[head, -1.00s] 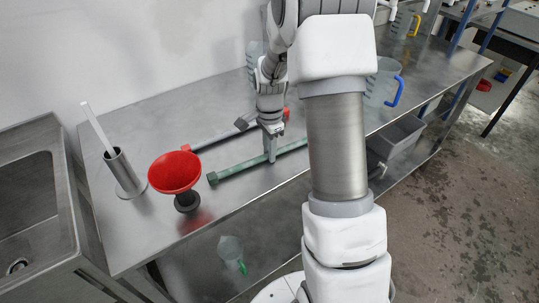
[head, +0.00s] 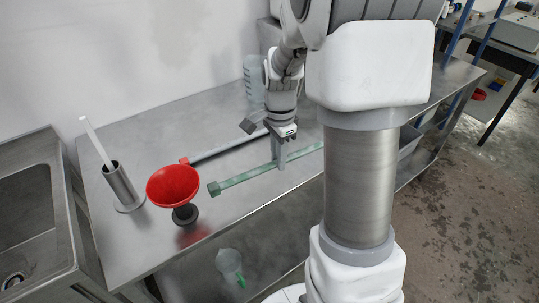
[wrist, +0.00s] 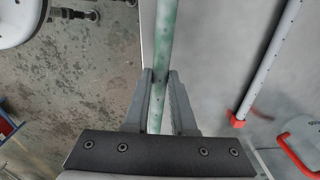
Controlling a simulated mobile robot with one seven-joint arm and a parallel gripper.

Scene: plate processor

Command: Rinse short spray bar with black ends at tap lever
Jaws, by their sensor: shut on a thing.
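My gripper (head: 281,163) is shut on a long green spray bar (head: 243,177) with green ends, above or on the steel table. In the wrist view the bar (wrist: 164,45) runs between the two fingers (wrist: 160,103). Its left end points toward the red funnel; its far end is hidden behind my arm. I cannot tell whether the bar is clear of the table. No bar with black ends is plainly visible, and no tap lever shows.
A grey bar with red ends (head: 215,150) lies behind the green one. A red funnel (head: 173,184) on a dark stand and a steel cup (head: 119,188) with a white stick stand left. A sink (head: 28,220) is far left. A clear jug (head: 253,80) stands at the wall.

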